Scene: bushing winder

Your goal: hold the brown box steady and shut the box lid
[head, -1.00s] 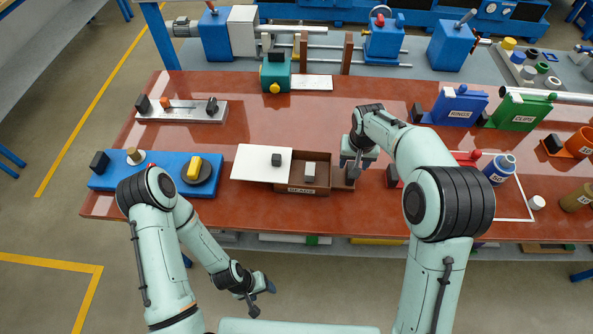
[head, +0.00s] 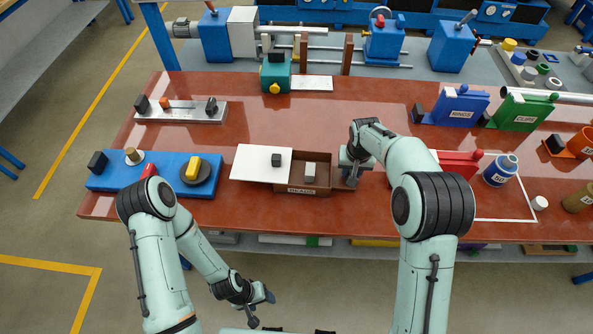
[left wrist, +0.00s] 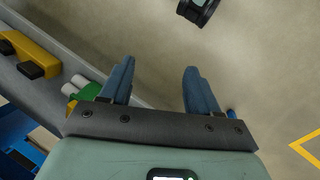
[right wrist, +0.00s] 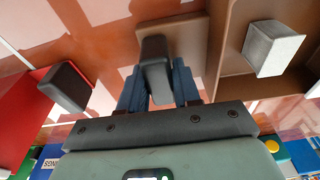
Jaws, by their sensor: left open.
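The brown box (head: 320,187) sits near the table's front edge. Its white lid (head: 250,170) with a black knob (head: 277,160) is slid to the left, leaving the right part of the box open. A pale grey block (head: 310,170) shows inside; it also appears in the right wrist view (right wrist: 272,48). My right gripper (head: 350,180) is at the box's right side, its fingers closed in on both sides of a black handle (right wrist: 155,68) that stands on a brown tab beside the box. My left gripper (head: 262,303) is open and empty, in front of the table and away from the lid.
A blue fixture (head: 115,175) with a yellow-topped disc (head: 197,172) is left of the lid. A red bin (head: 455,165) and a blue-and-white pot (head: 500,170) are right of my right gripper. The table behind the box is clear up to a teal block (head: 275,72).

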